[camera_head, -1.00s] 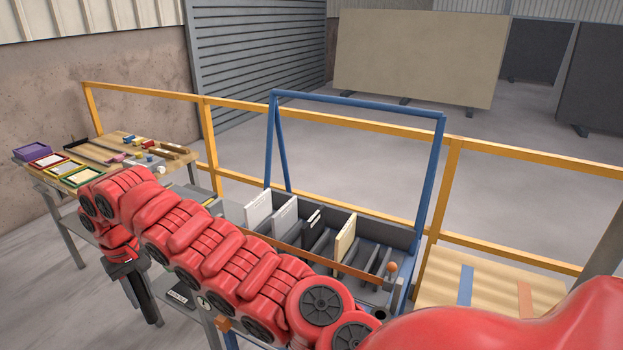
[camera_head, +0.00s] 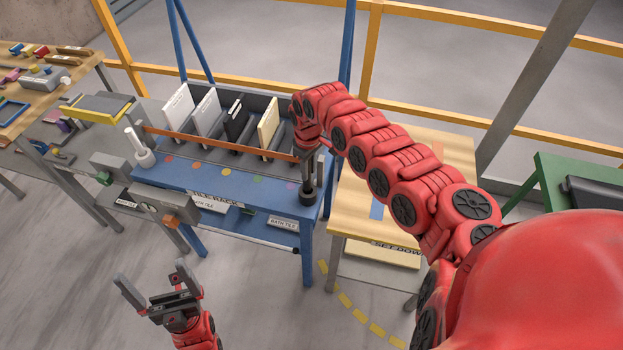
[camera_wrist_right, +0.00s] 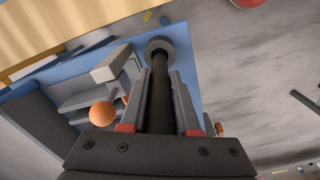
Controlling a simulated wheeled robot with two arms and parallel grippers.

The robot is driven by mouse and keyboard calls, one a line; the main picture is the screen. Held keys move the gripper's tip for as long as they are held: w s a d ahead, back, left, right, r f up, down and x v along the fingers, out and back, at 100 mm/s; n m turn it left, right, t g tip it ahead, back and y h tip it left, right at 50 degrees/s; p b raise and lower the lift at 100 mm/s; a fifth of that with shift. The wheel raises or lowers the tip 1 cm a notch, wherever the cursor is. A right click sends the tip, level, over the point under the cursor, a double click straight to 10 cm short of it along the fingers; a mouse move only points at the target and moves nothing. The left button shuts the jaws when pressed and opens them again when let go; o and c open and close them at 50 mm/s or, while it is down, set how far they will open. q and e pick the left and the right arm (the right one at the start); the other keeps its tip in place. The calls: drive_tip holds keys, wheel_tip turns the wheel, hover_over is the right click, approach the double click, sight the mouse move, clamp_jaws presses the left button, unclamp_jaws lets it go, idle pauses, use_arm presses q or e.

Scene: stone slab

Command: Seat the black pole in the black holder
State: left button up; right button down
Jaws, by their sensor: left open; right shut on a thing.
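The black pole (camera_wrist_right: 160,80) stands between the fingers of my right gripper (camera_wrist_right: 165,85) in the right wrist view. My right gripper (camera_head: 314,176) is shut on it at the rack's front right corner. The black holder (camera_head: 307,195) is directly below the fingers in the head view. In the wrist view the holder (camera_wrist_right: 159,44) shows as a round ring at the pole's far end. The pole's lower end meets the ring, but I cannot tell how deep it sits. My left gripper (camera_head: 153,280) is open and empty, low at the left, over the floor.
The blue tile rack (camera_head: 235,187) holds several upright tiles behind an orange bar (camera_head: 220,145). A white pole in a white holder (camera_head: 144,155) stands at its front left. A wooden set-down table (camera_head: 355,215) is right of it, a cluttered table (camera_head: 60,90) left.

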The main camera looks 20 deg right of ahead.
sight(308, 189)
wheel_tip(308, 189, down, 2)
drive_tip(key=shift+w+a+f, duration=0.1)
wheel_tip(308, 189, down, 3)
drive_tip(key=shift+f+p, duration=0.1)
drive_tip(key=shift+p, duration=0.2)
drive_tip(key=shift+f, duration=0.35)
drive_tip(key=shift+f, duration=0.1)
drive_tip(key=c, duration=0.6)
unclamp_jaws()
drive_tip(key=shift+c, duration=0.2)
